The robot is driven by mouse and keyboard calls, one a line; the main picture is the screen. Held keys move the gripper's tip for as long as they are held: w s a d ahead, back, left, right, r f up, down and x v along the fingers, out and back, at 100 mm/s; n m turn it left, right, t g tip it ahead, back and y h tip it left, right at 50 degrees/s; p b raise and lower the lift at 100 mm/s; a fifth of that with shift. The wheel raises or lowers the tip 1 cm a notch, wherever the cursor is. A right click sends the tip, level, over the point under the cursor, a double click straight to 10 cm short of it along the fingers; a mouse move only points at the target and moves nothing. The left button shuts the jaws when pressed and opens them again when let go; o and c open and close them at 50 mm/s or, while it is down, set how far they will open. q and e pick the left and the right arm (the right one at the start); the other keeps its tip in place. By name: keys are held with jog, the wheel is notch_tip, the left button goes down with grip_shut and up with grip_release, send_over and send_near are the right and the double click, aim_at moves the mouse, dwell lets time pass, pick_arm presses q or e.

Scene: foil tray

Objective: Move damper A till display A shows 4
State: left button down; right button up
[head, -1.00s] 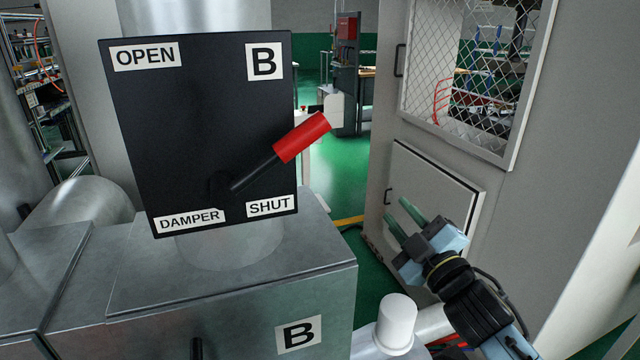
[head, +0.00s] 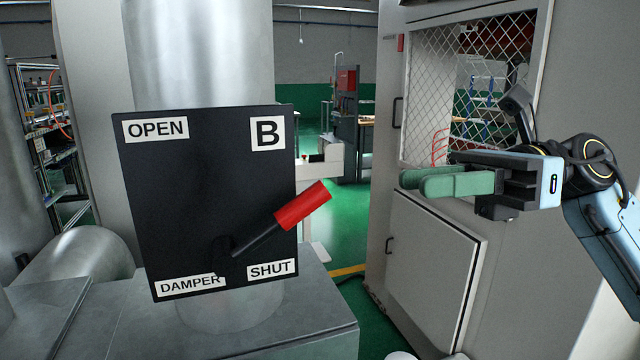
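A black damper panel marked B (head: 190,215) stands in front of a metal duct, with OPEN at its top left and SHUT at its lower right. Its lever with a red grip (head: 302,205) points up and right, above the SHUT label. Damper A and display A are not in view. My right gripper (head: 430,182) is raised at the right, its green fingers pointing left. It is right of the red grip and apart from it. The fingers are seen nearly side-on, one partly behind the other; they look apart and empty. My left gripper is not in view.
A grey cabinet (head: 384,215) with a mesh window and a lower door stands behind my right gripper. A metal duct box (head: 110,320) lies below the panel. Green floor (head: 345,225) shows between panel and cabinet.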

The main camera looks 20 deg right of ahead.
aim_at(330, 188)
jog(key=a+p, duration=0.1)
jog(key=a, duration=0.2)
jog(key=a+p, duration=0.1)
jog(key=a, duration=0.3)
jog(key=a+p, duration=0.1)
jog(key=a, duration=0.3)
jog(key=shift+w+r+p, duration=0.15)
jog(key=shift+w+p, duration=0.15)
jog(key=shift+w, duration=0.05)
jog(key=shift+a, duration=0.5)
grip_shut()
